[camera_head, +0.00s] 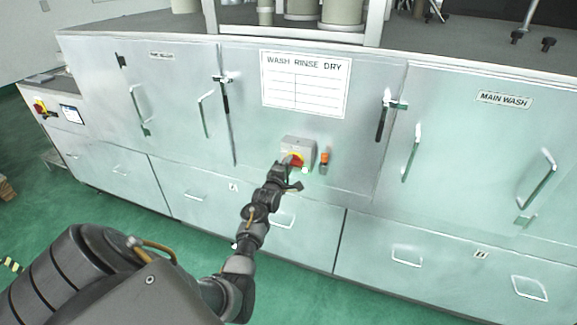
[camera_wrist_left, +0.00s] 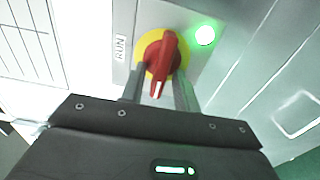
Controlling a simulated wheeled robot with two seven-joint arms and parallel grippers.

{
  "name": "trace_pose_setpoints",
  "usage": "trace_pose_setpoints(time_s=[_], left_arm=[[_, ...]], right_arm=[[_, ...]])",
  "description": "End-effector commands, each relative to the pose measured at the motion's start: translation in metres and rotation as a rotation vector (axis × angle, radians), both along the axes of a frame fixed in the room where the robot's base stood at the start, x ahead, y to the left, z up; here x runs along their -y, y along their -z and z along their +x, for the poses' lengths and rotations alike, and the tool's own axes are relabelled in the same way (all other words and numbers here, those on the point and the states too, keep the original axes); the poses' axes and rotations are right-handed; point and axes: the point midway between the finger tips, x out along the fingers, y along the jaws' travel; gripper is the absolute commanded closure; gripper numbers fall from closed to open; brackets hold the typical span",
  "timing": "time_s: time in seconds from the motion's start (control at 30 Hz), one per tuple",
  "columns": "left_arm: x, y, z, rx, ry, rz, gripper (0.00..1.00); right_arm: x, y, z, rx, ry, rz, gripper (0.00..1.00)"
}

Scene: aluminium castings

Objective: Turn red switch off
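The red switch is a red rotary handle on a yellow disc, seen in the left wrist view (camera_wrist_left: 162,58) and, small and partly covered by my gripper, in the head view (camera_head: 295,159). It sits on a grey box (camera_head: 298,145) on the cabinet front. In the wrist view the handle runs nearly up and down, its white-marked end toward my gripper. My left gripper (camera_head: 287,177) is at the switch; in the wrist view its two fingers (camera_wrist_left: 160,84) stand apart, one on each side of the handle's lower end. Contact cannot be told. My right gripper is not in view.
A green light (camera_wrist_left: 204,35) glows beside the switch, and a RUN label (camera_wrist_left: 120,48) is on its other side. An orange-topped part (camera_head: 324,160) sits right of the box. Door handles (camera_head: 412,152) stick out from the cabinet. Green floor (camera_head: 180,235) lies in front.

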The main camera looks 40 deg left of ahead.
Motion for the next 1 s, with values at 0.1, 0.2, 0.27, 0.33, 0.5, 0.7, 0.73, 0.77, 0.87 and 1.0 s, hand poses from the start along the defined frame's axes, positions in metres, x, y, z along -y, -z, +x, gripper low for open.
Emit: trace_pose_setpoints(time_s=[0.1,0.2,0.27,0.33,0.5,0.7,0.73,0.77,0.87,1.0], left_arm=[[0.0,0.0,0.0,0.0,0.001,0.001,0.65],[0.0,0.0,0.0,0.0,0.001,0.001,0.65],[0.0,0.0,0.0,-0.001,0.001,0.002,0.65],[0.001,0.0,-0.002,-0.001,0.001,0.002,0.65],[0.007,0.002,-0.019,-0.001,0.001,0.002,0.65],[0.02,0.003,-0.056,-0.001,0.0,0.002,0.65],[0.021,0.003,-0.062,-0.001,0.0,0.002,0.65],[0.023,0.003,-0.067,-0.001,0.0,0.002,0.65],[0.029,0.002,-0.083,-0.001,0.001,0.003,0.65],[0.034,0.002,-0.097,-0.001,0.001,0.001,0.65]], right_arm=[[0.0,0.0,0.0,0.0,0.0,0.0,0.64],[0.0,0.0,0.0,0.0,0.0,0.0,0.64],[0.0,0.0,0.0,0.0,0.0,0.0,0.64],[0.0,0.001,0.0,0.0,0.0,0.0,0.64],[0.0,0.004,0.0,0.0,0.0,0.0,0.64],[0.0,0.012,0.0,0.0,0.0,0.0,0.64],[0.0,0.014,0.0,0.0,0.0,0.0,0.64],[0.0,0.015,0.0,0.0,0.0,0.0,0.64],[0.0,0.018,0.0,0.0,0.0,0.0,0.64],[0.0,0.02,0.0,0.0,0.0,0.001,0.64]])
